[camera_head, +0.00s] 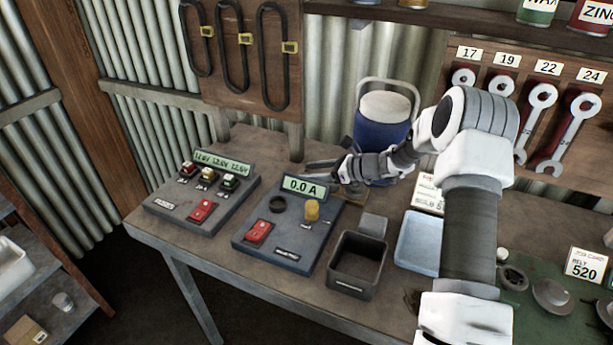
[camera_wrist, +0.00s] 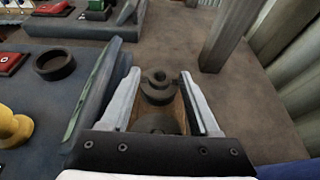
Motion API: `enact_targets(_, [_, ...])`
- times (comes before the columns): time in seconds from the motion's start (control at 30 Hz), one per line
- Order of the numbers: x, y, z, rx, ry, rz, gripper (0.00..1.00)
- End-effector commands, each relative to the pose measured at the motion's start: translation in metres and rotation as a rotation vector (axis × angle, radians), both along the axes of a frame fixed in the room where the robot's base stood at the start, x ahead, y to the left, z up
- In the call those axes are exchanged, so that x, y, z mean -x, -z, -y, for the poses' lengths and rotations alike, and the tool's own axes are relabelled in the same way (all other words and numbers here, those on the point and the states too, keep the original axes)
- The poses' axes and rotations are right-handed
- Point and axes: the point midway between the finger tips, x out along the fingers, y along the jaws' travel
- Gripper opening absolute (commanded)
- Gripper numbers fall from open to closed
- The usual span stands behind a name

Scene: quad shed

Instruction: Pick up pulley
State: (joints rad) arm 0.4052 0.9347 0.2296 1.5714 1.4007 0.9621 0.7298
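My gripper (camera_head: 322,170) reaches behind the panel with the "0.0 A" display. In the wrist view, its two fingers (camera_wrist: 160,76) are apart. Between and below them is a dark grey, round, stepped part with a hole, which looks like a pulley (camera_wrist: 158,92). It sits on or in front of a tan piece that looks like wood. A gap shows on each side of the dark part, so the fingers do not appear to grip it. In the head view the panel and my arm hide this part.
The display panel (camera_head: 304,188) stands close beside my gripper. A blue jug (camera_head: 381,134) is just behind my wrist. An open dark box (camera_head: 355,282) and a light blue tray (camera_head: 415,245) are nearer the front. Grey discs (camera_head: 550,294) lie on a green mat at right.

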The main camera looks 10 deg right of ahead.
Motion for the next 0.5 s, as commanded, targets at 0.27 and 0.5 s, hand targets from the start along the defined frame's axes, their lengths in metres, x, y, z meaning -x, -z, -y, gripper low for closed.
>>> enact_targets(0.27, [0.0,-0.0006,0.0001,-0.001,0.0,0.001,0.0])
enact_targets(0.5, [-0.0001,-0.0022,0.0002,0.0,0.0,0.001,0.0])
